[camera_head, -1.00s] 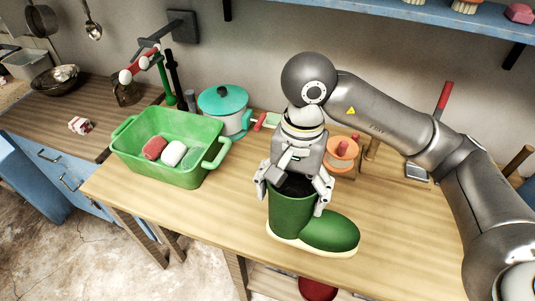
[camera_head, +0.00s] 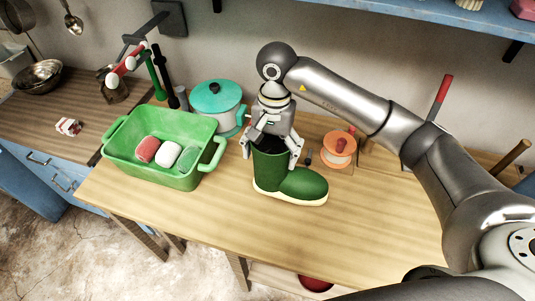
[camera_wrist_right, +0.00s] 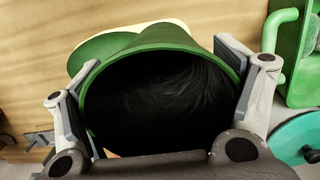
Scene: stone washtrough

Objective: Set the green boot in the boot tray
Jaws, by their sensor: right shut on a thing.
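The green boot (camera_head: 290,183) has a cream sole and stands upright, its toe to the right in the head view. My right gripper (camera_head: 270,153) points down and is shut on the boot's shaft, one finger on each side. The boot is over the wooden table; I cannot tell whether its sole touches. In the right wrist view, the boot's dark opening fills the middle, framed by its green rim (camera_wrist_right: 160,38), with the right gripper's fingers (camera_wrist_right: 160,100) against both sides. I cannot make out a boot tray. My left gripper is not in view.
A green tub (camera_head: 147,176) holding several soap-like blocks stands left on the wooden table (camera_head: 200,222). Behind are a teal-lidded pot (camera_head: 216,98) and an orange spool (camera_head: 338,150). The table front is clear. A blue shelf (camera_head: 440,17) hangs above.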

